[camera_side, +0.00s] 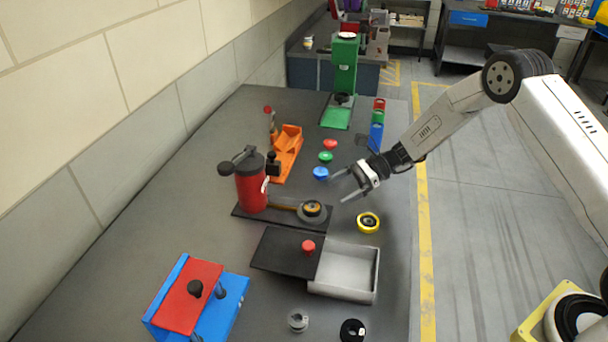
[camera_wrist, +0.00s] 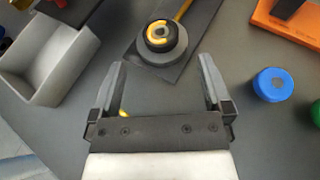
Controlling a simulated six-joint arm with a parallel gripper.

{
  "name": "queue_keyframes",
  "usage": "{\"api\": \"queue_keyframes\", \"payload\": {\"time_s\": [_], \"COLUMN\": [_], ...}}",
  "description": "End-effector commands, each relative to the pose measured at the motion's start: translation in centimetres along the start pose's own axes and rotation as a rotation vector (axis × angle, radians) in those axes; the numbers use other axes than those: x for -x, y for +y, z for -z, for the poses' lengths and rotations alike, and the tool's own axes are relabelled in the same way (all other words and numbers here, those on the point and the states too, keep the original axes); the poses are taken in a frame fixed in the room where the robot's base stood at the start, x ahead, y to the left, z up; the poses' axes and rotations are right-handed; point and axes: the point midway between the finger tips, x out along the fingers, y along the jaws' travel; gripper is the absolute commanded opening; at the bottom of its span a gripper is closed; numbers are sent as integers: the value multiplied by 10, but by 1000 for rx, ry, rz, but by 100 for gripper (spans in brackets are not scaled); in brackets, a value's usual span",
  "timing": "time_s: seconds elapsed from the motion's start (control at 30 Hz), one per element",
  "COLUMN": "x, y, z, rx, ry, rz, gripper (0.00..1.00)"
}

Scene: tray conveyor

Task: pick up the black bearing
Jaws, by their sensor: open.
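A black ring-shaped part (camera_side: 352,331), which looks like the black bearing, lies on the dark table at the front edge of the side view, right of a grey spool-like part (camera_side: 298,320). It does not show in the wrist view. My gripper (camera_side: 340,188) is open and empty above the table, well behind the black part, near a blue round piece (camera_side: 320,173).
A yellow ring with a dark centre (camera_side: 368,222) lies near my gripper, mostly hidden in the wrist view. A grey open box (camera_side: 374,276) with a dark lid (camera_side: 283,250) lies between my gripper and the black part. A red cylinder fixture (camera_side: 250,187) stands left.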

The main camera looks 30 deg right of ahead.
Motion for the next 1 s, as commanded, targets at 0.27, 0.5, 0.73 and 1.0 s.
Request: {"api": "queue_keyframes", "payload": {"time_s": [0.27, 0.5, 0.73, 1.0], "x": [-21, -24, -44, -71], "y": [0, 0, 1, 0], "z": [0, 0, 1, 1], "rx": [2, 2, 2, 2], "ry": [1, 2, 1, 2], "rz": [-1, -1, -4, -2], "gripper": [100, 100, 100, 100]}}
